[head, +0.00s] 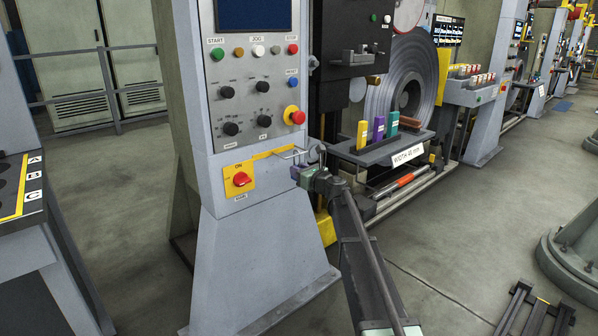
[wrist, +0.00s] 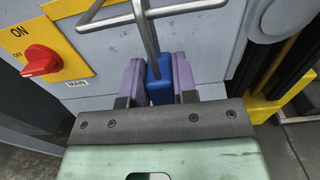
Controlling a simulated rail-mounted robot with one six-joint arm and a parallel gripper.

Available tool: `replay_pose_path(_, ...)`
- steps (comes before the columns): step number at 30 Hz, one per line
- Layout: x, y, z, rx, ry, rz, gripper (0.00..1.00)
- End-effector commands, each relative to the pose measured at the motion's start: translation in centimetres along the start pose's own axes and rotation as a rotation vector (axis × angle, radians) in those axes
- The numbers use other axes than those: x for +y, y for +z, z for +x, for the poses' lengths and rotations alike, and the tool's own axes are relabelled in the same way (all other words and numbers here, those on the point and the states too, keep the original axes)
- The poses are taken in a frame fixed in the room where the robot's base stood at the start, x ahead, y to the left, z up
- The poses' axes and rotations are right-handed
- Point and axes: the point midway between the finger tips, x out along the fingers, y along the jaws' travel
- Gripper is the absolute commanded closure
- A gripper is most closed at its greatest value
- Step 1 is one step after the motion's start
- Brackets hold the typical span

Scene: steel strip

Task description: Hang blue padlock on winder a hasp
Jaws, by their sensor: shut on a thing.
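The blue padlock (wrist: 160,88) is held upright between the purple pads of my gripper (wrist: 158,80) in the wrist view. Its grey shackle (wrist: 147,30) rises to the steel wire hasp (wrist: 190,8) and overlaps it in the picture. I cannot tell whether the shackle is around the hasp wire or only beside it. In the head view my gripper (head: 300,173) is at the right edge of the grey control cabinet, by the hasp (head: 288,153). The padlock body is not clear there.
The yellow main switch plate (head: 238,184) with its red knob (head: 241,179) is left of the hasp. Right of my gripper, a tray (head: 375,158) holds yellow, purple and teal blocks. A yellow post (wrist: 275,95) stands close on the right in the wrist view.

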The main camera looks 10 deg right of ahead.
Motion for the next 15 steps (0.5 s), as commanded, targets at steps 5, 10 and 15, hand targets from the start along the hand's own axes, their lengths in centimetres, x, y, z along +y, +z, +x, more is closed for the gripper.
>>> replay_pose_path(5, 0.0, -0.62, 0.0, 0.0, 0.0, 0.0, 1.0)
replay_pose_path(10, 0.0, -1.05, 0.0, 0.0, 0.0, 0.0, 1.0)
replay_pose_path(15, 0.0, -0.93, 0.0, 0.0, 0.0, 0.0, 0.52)
